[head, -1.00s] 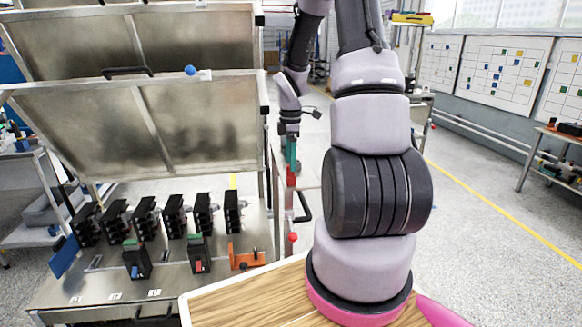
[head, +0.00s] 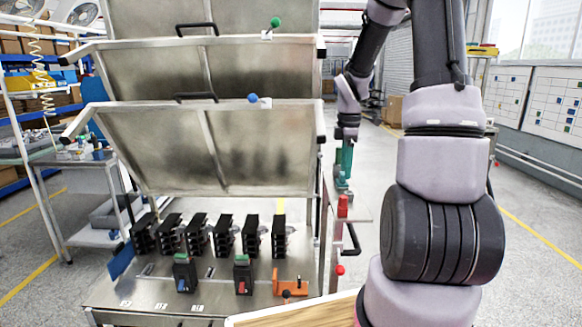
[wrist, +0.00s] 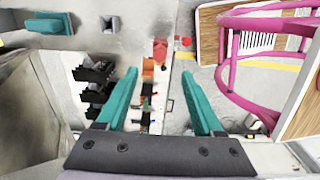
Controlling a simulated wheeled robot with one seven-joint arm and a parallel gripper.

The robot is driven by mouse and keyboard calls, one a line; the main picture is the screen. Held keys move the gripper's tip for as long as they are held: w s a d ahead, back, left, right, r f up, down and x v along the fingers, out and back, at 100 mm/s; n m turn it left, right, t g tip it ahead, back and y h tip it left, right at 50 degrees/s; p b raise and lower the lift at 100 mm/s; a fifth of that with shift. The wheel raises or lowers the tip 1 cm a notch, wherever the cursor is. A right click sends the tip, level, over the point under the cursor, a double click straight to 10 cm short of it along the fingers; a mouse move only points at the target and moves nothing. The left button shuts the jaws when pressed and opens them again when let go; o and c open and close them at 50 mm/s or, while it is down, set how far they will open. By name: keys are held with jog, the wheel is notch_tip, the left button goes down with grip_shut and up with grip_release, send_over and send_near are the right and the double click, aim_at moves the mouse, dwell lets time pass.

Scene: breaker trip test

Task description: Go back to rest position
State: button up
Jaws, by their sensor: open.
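My gripper (head: 343,172) hangs from my folded arm in the head view, to the right of the test bench. In the wrist view my gripper (wrist: 165,100) shows two teal fingers spread apart with nothing between them. Several black breakers (head: 196,236) stand in a row on the bench top (head: 215,298). In front of them are a device with a blue switch (head: 184,272), a device with a red switch (head: 243,274) and an orange fixture (head: 290,288). The black breakers (wrist: 97,92) also show left of my fingers in the wrist view.
Tilted metal panels (head: 215,150) with black handles rise over the bench. A red knob (head: 340,270) and a black handle (head: 352,240) are on the bench's right side. A side cart (head: 85,190) stands at left. The floor at right is clear.

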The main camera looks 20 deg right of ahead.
jog(key=s+a+r+m+t+y, duration=0.1)
jog(key=s+a+r+m+t, duration=0.2)
jog(key=s+a+r+m, duration=0.3)
jog(key=s+a+r+m+t+y, duration=0.1)
jog(key=s+a+r+m+t, duration=0.3)
jog(key=s+r+m, duration=0.9)
jog(key=a+r, duration=0.1)
jog(key=a, duration=0.2)
jog(key=shift+s+a+r, duration=0.2)
jog(key=shift+s+r, duration=0.1)
jog(key=shift+s, duration=0.05)
